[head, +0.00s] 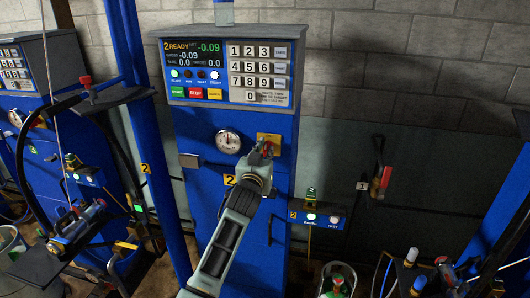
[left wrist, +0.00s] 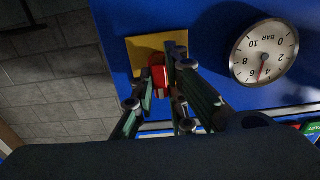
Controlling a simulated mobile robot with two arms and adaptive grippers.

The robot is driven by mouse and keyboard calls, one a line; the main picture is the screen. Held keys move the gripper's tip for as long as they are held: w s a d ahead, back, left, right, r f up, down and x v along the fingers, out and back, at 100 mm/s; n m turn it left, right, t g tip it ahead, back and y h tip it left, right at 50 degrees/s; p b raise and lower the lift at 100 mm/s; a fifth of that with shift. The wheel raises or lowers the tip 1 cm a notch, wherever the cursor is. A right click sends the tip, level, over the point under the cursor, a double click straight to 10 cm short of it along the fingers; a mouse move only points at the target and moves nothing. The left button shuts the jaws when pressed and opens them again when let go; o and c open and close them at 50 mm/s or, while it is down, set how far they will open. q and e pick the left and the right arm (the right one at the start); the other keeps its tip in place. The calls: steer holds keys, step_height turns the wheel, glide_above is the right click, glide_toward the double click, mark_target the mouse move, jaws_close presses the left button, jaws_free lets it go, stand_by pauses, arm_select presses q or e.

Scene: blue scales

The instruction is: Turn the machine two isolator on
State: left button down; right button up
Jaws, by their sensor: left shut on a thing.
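Machine two (head: 215,130) is a blue cabinet with a control panel (head: 230,72) that reads READY. Its isolator is a red handle (head: 269,147) on a yellow plate (head: 268,137), right of a round pressure gauge (head: 228,142). My left gripper (head: 264,152) reaches up to the handle and is shut on it, partly hiding it. In the left wrist view, the red handle (left wrist: 158,76) sits between the fingertips (left wrist: 159,84), in front of the yellow plate (left wrist: 151,50). The gauge also shows there (left wrist: 265,52), its needle between 4 and 6. My right gripper is out of view.
A small button box (head: 320,218) is at the right of the cabinet. A red-handled tool (head: 381,178) hangs on the wall. A similar blue machine (head: 20,68) stands at left. A blue post (head: 150,140) runs beside machine two.

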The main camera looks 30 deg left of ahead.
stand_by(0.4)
arm_select(q)
steer(key=c, duration=1.8)
jaws_free()
steer(key=shift+o, duration=0.2)
steer(key=v, duration=1.2)
